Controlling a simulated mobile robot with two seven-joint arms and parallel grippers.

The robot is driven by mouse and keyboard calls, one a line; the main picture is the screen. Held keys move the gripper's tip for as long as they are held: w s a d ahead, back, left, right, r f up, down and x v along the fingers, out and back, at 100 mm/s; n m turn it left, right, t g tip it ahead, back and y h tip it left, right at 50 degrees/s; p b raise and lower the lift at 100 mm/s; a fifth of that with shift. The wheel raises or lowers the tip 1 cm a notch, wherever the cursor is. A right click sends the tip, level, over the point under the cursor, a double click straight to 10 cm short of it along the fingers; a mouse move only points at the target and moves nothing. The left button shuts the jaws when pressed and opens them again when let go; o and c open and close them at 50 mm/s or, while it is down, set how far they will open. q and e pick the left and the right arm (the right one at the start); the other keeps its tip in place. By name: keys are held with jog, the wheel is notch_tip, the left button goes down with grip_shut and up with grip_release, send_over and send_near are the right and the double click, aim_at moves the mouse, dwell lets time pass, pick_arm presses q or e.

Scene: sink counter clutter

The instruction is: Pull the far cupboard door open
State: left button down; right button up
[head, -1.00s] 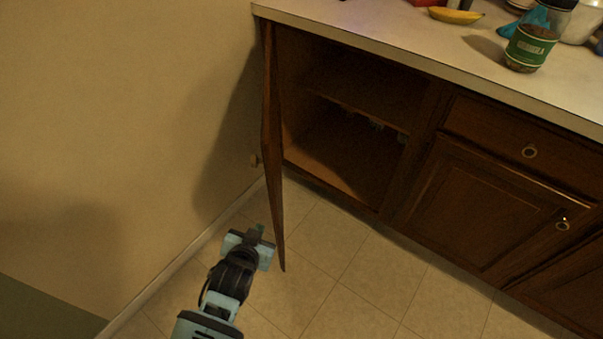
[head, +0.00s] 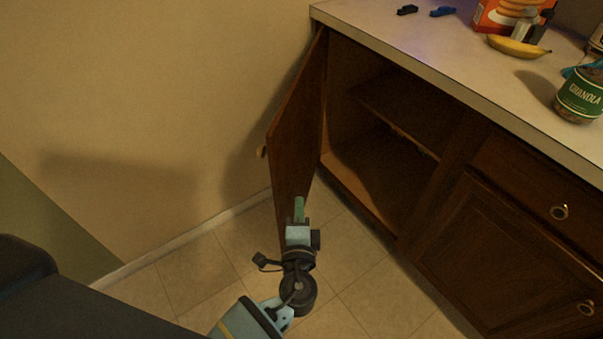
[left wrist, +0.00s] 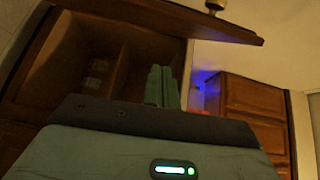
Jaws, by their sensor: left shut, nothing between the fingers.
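The far cupboard door (head: 297,130) stands wide open, swung out from the cabinet toward the wall on the left. Its round knob (head: 262,152) is on the wall-facing side. The open cupboard (head: 385,150) shows a dark inside with a shelf. My left gripper (head: 299,205) is shut and empty, in front of the lower part of the door in the head view; I cannot tell if it touches it. In the left wrist view, the shut fingers (left wrist: 161,86) point toward the open cupboard, with the door (left wrist: 165,18) across the top. My right gripper is not in view.
A closed cupboard door (head: 500,245) with a drawer (head: 535,195) above stands to the right. The counter (head: 450,60) holds a banana (head: 518,46), a granola jar (head: 581,95) and a red-orange box (head: 492,15). The tan wall (head: 160,90) is close on the left. Tiled floor lies below.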

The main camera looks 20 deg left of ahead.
pick_arm(q)
jog(key=shift+d+r, duration=0.25)
jog(key=shift+r, duration=0.1)
jog(key=shift+w, duration=0.1)
jog(key=p, duration=0.2)
send_over(285, 172)
jog(key=d+v, duration=0.1)
jog(key=v, duration=0.3)
jog(key=shift+a+f, duration=0.1)
jog(key=shift+a, duration=0.15)
